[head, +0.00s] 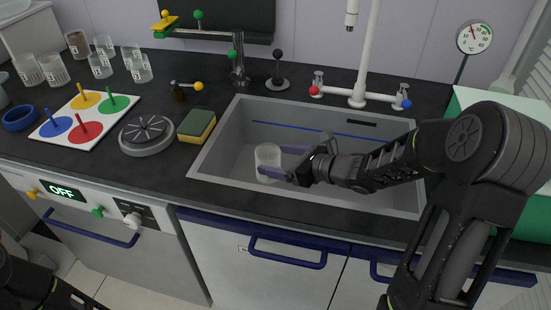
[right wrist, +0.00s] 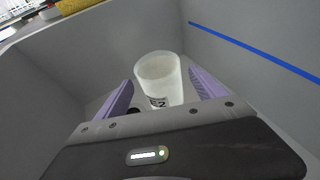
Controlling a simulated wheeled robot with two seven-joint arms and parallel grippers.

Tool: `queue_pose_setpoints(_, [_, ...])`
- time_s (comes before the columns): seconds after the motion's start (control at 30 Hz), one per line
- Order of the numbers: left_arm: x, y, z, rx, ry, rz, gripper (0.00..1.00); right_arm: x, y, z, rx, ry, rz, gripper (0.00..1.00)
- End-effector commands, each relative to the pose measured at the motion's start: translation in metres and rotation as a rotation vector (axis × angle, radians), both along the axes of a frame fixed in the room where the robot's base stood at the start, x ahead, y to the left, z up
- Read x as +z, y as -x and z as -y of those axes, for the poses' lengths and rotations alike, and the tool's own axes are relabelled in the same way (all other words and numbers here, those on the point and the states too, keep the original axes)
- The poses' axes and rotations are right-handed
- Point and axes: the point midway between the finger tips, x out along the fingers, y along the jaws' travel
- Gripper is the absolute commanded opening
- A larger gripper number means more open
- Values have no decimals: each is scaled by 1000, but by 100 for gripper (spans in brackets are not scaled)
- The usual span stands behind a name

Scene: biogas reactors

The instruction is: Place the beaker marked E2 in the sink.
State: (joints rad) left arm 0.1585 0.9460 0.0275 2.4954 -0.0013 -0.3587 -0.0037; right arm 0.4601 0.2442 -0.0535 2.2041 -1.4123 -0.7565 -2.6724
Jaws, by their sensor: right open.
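A frosted clear beaker (head: 267,153) stands upright inside the grey sink (head: 228,132), toward its left part. In the right wrist view the beaker (right wrist: 160,75) carries a label, partly cut off, on which a 2 shows. My right gripper (head: 272,160) reaches into the sink from the right. Its purple fingers are open, one on each side of the beaker. In the right wrist view, gaps show between the beaker and both fingers of the gripper (right wrist: 161,88). Part of my left arm shows at the bottom left of the head view; its gripper is out of frame.
A white tap (head: 358,95) stands behind the sink. A sponge (head: 197,126) and a round grey device (head: 147,134) lie left of it. Several other beakers (head: 53,70) stand at the back left, behind a board with coloured pegs (head: 62,112). The sink's right part is empty.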

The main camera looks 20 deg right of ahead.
Motion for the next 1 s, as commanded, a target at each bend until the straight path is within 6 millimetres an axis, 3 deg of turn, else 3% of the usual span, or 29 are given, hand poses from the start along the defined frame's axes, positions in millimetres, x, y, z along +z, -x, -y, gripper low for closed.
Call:
queue_pose_setpoints(0.5, [7,0,0,0,0,0,46,36,78,46,-2,1,0,80])
queue_pose_setpoints(0.7, [7,0,0,0,0,0,46,39,88,50,1,-1,-1,80])
queue_pose_setpoints(1.0, [7,0,0,0,0,0,46,39,88,50,1,-1,-1,80])
